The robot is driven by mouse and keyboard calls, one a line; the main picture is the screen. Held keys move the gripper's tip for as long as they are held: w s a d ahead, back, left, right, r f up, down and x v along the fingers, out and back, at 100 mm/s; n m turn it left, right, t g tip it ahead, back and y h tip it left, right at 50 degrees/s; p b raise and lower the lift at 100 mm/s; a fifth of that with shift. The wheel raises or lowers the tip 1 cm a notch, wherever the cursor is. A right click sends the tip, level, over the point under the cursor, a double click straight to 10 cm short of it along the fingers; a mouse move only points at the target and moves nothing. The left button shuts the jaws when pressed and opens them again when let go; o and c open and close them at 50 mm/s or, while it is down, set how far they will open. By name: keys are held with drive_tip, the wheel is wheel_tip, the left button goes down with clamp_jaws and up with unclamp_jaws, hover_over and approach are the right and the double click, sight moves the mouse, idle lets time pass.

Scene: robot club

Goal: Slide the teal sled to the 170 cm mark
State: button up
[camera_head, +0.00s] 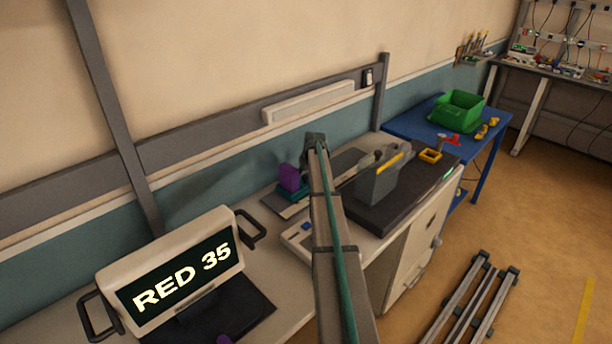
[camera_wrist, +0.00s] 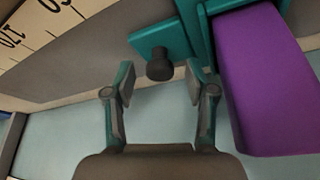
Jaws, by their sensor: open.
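In the wrist view the teal sled shows as a flat teal plate (camera_wrist: 150,38) with a dark round knob (camera_wrist: 160,66), joined to a teal upright. A purple block (camera_wrist: 265,75) stands right beside that upright. My gripper (camera_wrist: 161,83) is open, with one finger on each side of the knob and a visible gap to both. A pale scale strip (camera_wrist: 32,40) with dark tick marks and numbers runs at upper left; its numbers are rotated and partly cut off. In the head view the purple block (camera_head: 291,178) shows left of my arm, which hides my gripper and most of the sled.
A display reading RED 35 (camera_head: 182,275) stands on the bench at lower left. A grey machine (camera_head: 380,178) on a dark base sits right of my arm. A blue table (camera_head: 408,122) with a green bin (camera_head: 457,110) is farther back. Metal rails (camera_head: 470,300) lie on the floor.

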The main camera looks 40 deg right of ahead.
clamp_jaws()
drive_tip(key=shift+d, duration=0.15)
